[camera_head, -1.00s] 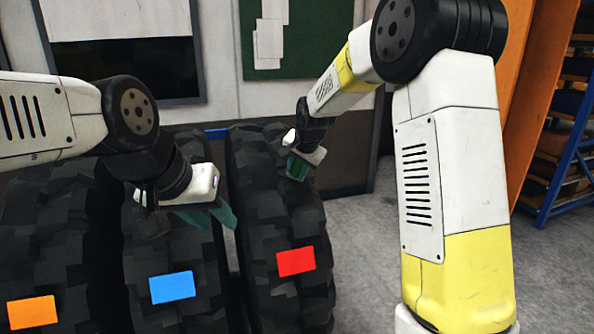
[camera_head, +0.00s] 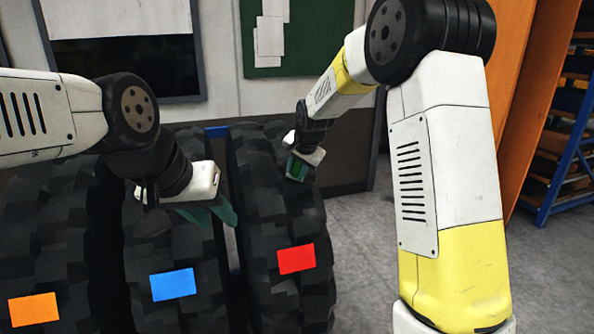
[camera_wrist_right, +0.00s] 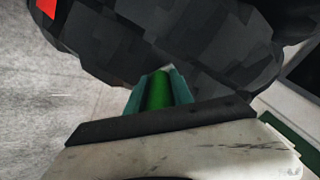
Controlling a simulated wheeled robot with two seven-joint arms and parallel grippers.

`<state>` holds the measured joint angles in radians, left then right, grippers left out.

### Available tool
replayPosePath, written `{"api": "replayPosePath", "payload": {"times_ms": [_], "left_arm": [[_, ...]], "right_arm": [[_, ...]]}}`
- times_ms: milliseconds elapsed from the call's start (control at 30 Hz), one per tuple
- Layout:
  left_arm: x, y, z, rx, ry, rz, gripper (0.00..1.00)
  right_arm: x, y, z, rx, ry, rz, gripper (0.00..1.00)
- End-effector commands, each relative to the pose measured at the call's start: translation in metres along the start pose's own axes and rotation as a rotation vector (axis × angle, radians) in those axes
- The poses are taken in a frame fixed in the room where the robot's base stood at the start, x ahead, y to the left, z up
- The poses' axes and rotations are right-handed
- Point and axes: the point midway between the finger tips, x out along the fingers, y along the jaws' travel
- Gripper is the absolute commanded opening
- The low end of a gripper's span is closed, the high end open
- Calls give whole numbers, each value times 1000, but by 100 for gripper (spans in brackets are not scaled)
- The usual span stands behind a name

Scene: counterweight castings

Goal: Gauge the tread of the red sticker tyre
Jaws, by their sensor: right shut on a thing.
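The red sticker tyre (camera_head: 277,215) stands upright at the right end of a row of black tyres, its red sticker (camera_head: 296,259) on the tread facing me. My right gripper (camera_head: 297,167) is at its upper right side, shut on a green gauge (camera_wrist_right: 158,92). In the right wrist view, the gauge lies between teal fingers and points at the tread (camera_wrist_right: 185,50); I cannot tell whether it touches. The red sticker also shows at the top left there. My left gripper (camera_head: 212,212) is in front of the blue sticker tyre, its teal fingers apart and empty.
The blue sticker tyre (camera_head: 172,262) and the orange sticker tyre (camera_head: 40,250) stand to the left, close beside each other. A blue rack part (camera_head: 217,132) shows behind. Shelving (camera_head: 565,150) stands at the far right. The grey floor (camera_head: 360,240) right of the tyres is clear.

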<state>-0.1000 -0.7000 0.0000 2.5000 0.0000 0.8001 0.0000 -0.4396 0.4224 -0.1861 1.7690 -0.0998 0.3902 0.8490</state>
Motion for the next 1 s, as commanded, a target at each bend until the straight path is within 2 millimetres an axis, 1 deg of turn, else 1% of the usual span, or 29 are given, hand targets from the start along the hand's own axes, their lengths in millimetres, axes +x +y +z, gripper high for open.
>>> {"api": "replayPosePath", "payload": {"times_ms": [233,333,1000], "left_arm": [[0,0,0,0,0,0,36],[0,0,0,0,0,0,36],[0,0,0,0,0,0,36]], "right_arm": [[1,0,0,-1,0,-1,0],[-2,-1,0,-1,0,-1,0],[-43,-1,0,0,1,-2,0]]}}
